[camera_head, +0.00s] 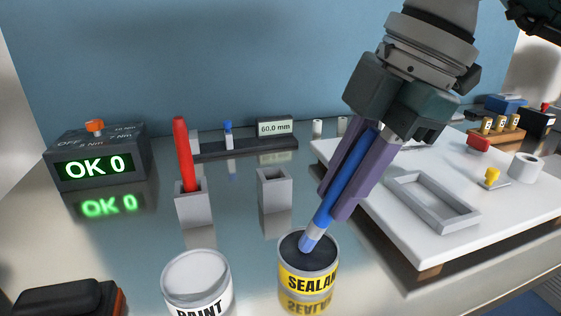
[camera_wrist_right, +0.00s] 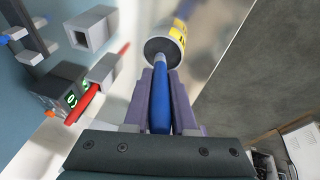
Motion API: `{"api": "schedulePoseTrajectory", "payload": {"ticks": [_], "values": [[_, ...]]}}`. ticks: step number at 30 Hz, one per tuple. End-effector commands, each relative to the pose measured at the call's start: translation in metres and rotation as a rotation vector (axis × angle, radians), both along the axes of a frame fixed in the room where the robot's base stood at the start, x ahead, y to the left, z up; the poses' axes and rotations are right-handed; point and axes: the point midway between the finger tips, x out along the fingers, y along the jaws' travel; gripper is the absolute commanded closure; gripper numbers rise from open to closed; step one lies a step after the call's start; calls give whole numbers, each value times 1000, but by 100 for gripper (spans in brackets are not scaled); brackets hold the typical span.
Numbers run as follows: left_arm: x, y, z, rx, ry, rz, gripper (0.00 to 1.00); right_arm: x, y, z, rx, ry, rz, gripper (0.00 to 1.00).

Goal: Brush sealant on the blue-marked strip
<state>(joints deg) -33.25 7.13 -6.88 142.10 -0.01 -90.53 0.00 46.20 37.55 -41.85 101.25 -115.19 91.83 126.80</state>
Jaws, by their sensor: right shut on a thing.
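My right gripper (camera_head: 344,178) is shut on a blue brush (camera_head: 345,178), which tilts down to the left. The brush's pale tip is at the mouth of the yellow-labelled sealant can (camera_head: 307,280), over its dark contents; I cannot tell how deep it reaches. In the right wrist view the brush (camera_wrist_right: 160,105) lies between the purple fingers (camera_wrist_right: 160,95), with its tip at the can (camera_wrist_right: 168,42). A white board (camera_head: 400,220) with a grey rectangular frame (camera_head: 432,200) lies to the right. I cannot make out a blue-marked strip. My left gripper is not in view.
A red-handled tool (camera_head: 183,150) stands in a grey holder (camera_head: 190,207); another grey holder (camera_head: 274,190) is empty. A paint can (camera_head: 197,285) stands left of the sealant. A box reading OK 0 (camera_head: 97,165) and a 60.0 mm display (camera_head: 275,127) stand behind.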

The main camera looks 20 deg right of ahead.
Motion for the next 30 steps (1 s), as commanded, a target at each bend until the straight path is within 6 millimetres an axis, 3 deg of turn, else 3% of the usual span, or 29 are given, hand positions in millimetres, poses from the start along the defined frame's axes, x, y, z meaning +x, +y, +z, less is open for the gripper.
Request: {"api": "schedulePoseTrajectory", "payload": {"ticks": [11,30], "values": [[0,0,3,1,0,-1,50,-1,-1,1,-4,4,-1,100],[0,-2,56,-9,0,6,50,0,0,59,-2,2,0,100]]}}
